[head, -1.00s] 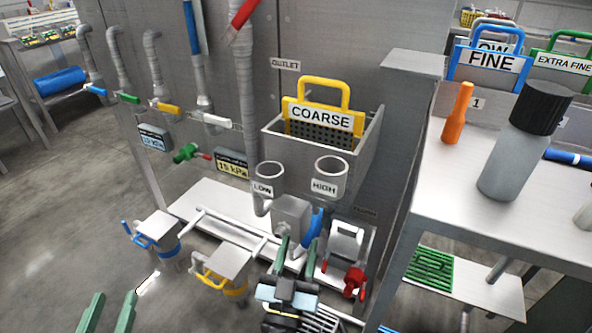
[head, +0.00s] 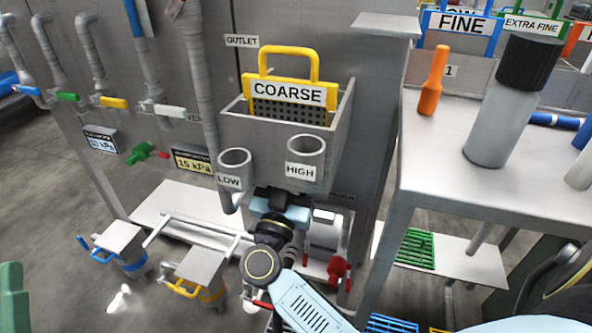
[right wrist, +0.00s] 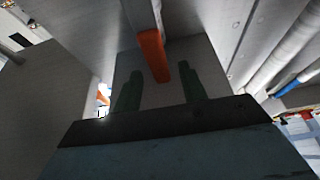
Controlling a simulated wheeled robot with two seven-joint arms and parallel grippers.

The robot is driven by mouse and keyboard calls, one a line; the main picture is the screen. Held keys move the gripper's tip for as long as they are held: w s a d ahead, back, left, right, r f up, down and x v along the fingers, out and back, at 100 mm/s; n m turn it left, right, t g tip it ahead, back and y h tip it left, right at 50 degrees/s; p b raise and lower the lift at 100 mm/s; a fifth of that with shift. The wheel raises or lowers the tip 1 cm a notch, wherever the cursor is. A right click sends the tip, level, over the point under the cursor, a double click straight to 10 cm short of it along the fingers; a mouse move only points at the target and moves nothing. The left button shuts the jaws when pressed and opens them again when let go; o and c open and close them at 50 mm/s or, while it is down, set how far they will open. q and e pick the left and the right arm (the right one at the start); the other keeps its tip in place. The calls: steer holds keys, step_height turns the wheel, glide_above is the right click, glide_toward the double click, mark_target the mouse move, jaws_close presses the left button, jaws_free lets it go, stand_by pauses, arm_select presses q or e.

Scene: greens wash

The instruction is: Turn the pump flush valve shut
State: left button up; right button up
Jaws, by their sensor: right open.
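In the right wrist view an orange-red lever handle (right wrist: 153,56) hangs from a grey body and points down between the two dark green fingers of my right gripper (right wrist: 158,90). The fingers are open, one on each side of it, with gaps showing. In the head view my right gripper (head: 281,203) reaches under the grey trough, its fingers hidden by the wrist. A red valve (head: 339,270) sits low beside the pump, right of my arm; I cannot tell whether it is the same handle. One green finger of my left gripper (head: 13,295) shows at the left edge.
The trough (head: 335,128) with the yellow COARSE screen (head: 288,92) stands above my right gripper. The LOW (head: 232,170) and HIGH (head: 305,158) cups hang close by. A steel table (head: 450,165) stands at the right. Yellow-handled (head: 195,272) and blue-handled (head: 118,242) boxes sit left.

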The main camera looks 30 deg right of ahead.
steer(key=shift+x, duration=0.8)
jaws_close()
